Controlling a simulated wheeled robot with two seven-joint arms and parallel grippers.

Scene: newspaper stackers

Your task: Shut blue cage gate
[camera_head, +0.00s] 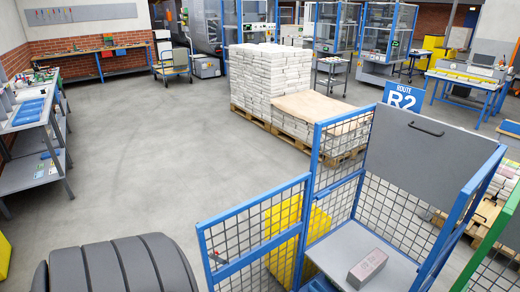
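The blue cage (316,150) stands at the lower right, with wire mesh sides in a blue frame. Its blue gate (255,255), a lower mesh panel with a wide middle rail, juts out to the left from the cage's left post. The gate stands open, away from the cage's near side. A grey shelf (345,245) inside the cage bears a small grey-pink bundle (368,268). The cage's lower front is cut off by the picture's bottom edge. Neither of my grippers is in view.
A yellow bin (283,240) shows through the gate's mesh. A green-framed cage (492,245) stands close on the right. Pallets of newspaper stacks (270,80) stand behind the blue cage. A workbench (30,115) lines the left.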

